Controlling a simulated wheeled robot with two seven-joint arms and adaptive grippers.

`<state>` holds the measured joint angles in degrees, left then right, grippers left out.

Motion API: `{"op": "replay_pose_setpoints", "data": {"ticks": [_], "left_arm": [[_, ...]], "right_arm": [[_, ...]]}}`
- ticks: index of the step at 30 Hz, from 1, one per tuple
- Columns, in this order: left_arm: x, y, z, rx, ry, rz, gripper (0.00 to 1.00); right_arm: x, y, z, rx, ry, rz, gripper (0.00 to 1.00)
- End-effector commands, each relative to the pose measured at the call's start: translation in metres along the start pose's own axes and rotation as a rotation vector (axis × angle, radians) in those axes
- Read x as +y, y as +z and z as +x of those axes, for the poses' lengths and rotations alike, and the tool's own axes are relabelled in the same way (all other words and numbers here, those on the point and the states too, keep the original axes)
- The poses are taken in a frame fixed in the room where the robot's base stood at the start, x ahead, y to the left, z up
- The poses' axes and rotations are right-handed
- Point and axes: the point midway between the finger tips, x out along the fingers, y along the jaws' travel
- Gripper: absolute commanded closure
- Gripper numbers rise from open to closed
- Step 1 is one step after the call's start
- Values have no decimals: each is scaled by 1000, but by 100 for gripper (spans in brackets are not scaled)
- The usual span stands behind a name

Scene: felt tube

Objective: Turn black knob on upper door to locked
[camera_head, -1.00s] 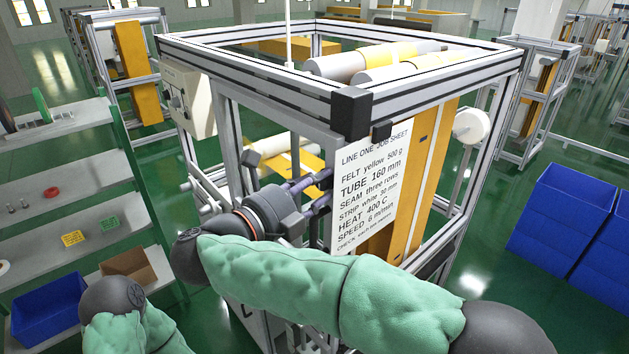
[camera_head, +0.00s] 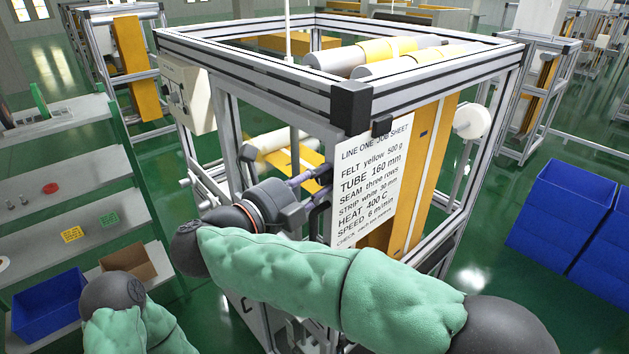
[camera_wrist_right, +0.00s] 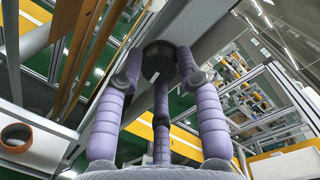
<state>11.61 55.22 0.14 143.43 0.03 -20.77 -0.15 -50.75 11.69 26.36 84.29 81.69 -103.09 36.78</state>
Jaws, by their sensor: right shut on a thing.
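The black knob (camera_wrist_right: 158,60) shows in the right wrist view, dark and round against a grey metal frame bar. The purple padded fingers of my right gripper (camera_wrist_right: 160,75) are closed around it. In the head view my right gripper (camera_head: 318,185) is at the machine's near corner post, left of the job sheet, and its fingers hide most of the knob. Which way the knob points cannot be read. My left arm shows at the lower left of the head view, but its gripper is not seen.
A white job sheet (camera_head: 372,185) hangs right beside the gripper on the machine frame (camera_head: 352,103). A grey shelf (camera_head: 60,190) with small parts stands at left. Blue bins (camera_head: 560,215) stand on the right. Green floor is open between the machine and these bins.

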Motion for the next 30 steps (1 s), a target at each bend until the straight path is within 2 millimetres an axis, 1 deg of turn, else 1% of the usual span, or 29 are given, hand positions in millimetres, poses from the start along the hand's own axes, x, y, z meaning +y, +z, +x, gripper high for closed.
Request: {"op": "replay_pose_setpoints", "data": {"ticks": [5,6,7,16,20,23,30], "left_arm": [[0,0,0,0,0,0,60],[0,0,0,0,0,0,60],[0,0,0,0,0,0,60],[0,0,0,0,0,0,60],[0,0,0,0,0,0,60],[0,0,0,0,0,0,60],[0,0,0,0,0,0,60]], "right_arm": [[-1,1,0,-2,0,3,97],[-1,1,0,-2,0,3,61],[-1,1,0,-2,0,3,54],[0,0,0,-1,0,2,54],[0,1,-6,-3,0,2,54],[0,1,-18,-5,0,2,54],[0,1,-65,-6,0,2,54]]}}
